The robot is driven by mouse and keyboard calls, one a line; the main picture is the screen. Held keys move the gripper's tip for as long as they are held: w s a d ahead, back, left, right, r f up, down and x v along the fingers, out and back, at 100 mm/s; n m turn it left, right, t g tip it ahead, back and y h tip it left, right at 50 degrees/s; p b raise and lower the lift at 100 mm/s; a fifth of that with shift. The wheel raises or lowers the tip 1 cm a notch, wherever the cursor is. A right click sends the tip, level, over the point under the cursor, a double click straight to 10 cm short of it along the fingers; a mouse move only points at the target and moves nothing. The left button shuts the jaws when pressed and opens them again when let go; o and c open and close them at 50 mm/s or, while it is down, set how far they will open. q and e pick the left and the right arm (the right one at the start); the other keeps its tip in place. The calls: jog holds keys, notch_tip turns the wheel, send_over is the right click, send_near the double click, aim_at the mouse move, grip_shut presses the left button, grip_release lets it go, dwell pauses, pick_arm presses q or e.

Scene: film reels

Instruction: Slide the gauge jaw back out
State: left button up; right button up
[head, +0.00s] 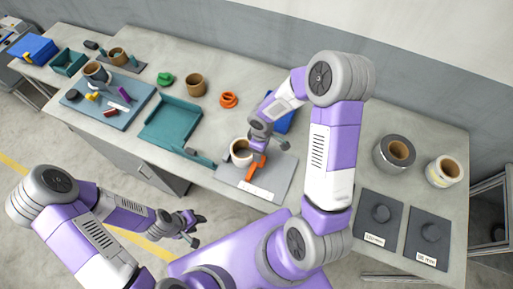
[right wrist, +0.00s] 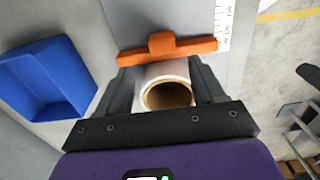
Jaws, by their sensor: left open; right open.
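The orange gauge jaw (head: 257,167) lies on the grey gauge board (head: 281,176), beside a white roll with a brown core (head: 240,157). In the right wrist view the jaw (right wrist: 168,49) is a crossbar with a raised middle block, just beyond my right fingertips. The roll (right wrist: 165,73) shows between the fingers, against or very near the jaw; I cannot tell if they touch. My right gripper (right wrist: 165,71) is open and holds nothing; my own wrist partly hides it in the head view. My left gripper (head: 192,228) is open and empty over the floor, off the table.
A blue bin (right wrist: 45,80) stands close to my right gripper. A teal tray (head: 172,124) lies left of the board. Two large rolls (head: 394,155) (head: 443,171) and two dark labelled pads (head: 377,217) (head: 428,236) are at the right. An orange ring (head: 228,100) lies behind.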

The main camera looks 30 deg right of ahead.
jog(key=f, duration=0.6)
jog(key=shift+s+f+b, duration=0.25)
jog(key=shift+s+b, duration=0.05)
jog(key=shift+b, duration=0.1)
